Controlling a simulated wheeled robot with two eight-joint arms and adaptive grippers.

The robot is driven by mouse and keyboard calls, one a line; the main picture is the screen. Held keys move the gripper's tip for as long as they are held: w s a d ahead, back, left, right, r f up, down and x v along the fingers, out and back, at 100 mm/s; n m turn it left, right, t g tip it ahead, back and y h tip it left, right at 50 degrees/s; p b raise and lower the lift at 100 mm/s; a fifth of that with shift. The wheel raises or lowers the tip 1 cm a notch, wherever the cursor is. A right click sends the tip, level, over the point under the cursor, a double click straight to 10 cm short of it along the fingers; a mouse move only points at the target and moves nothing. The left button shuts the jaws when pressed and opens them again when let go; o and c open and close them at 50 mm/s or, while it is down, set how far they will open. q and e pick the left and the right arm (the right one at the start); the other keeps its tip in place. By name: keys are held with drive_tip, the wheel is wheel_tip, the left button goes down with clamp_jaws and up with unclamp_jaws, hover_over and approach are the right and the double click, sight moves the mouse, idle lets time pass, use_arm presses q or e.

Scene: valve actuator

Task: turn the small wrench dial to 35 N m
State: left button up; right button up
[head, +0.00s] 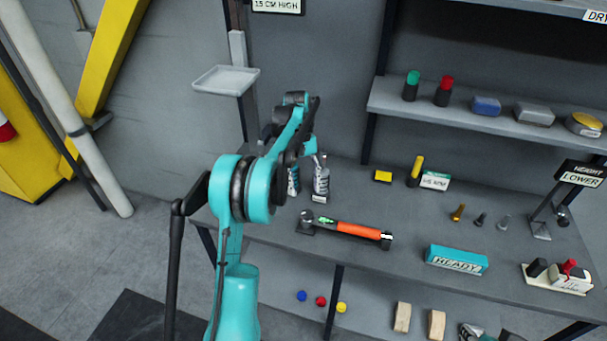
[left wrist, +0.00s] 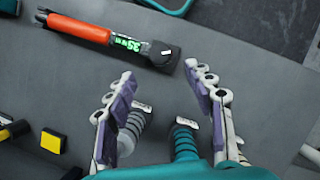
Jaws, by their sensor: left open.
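A torque wrench with an orange handle (head: 358,231) lies on the grey bench; it also shows at the top of the left wrist view (left wrist: 80,27). Its green display (left wrist: 127,42) appears to read 35 with small unit letters. A dark end piece with a white mark, which looks like the dial (left wrist: 165,54), sits beside the display; in the head view it is the dark left end (head: 306,221). My left gripper (left wrist: 157,72) is open, its purple-padded fingers apart on either side just short of the dark end, not touching it. Its fingertips are not clear in the head view.
A grey coiled piece (head: 320,180) and a teal one (head: 293,181) stand with labels behind the wrench. A teal box (head: 457,260) lies to the right, with several bolts behind it. A yellow block (head: 383,176) is at the back.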

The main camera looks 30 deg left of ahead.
use_arm(q)
drive_tip(key=v, duration=0.4)
drive_tip(key=shift+w+a+r, duration=0.1)
drive_tip(key=shift+r, duration=0.1)
idle(0.3)
drive_tip(key=s+d+r+m+t+y+b, duration=0.2)
drive_tip(key=s+d+r+m+t, duration=0.25)
drive_tip(key=s+d, duration=0.65)
drive_tip(key=s+d+f+m+t, duration=0.2)
drive_tip(key=s+d+f+t, duration=0.1)
drive_tip(key=s, duration=0.3)
drive_tip(key=s+d+f+m+t+y+b, duration=0.1)
drive_tip(key=s+d+f+m+t, duration=0.1)
drive_tip(key=s+d+f+t, duration=0.1)
drive_tip(key=s+d+f, duration=0.1)
drive_tip(key=s+f, duration=0.1)
drive_tip(key=s, duration=0.1)
drive_tip(key=shift+s+d+f, duration=0.25)
drive_tip(key=shift+d+f, duration=0.05)
drive_tip(key=shift+d, duration=0.1)
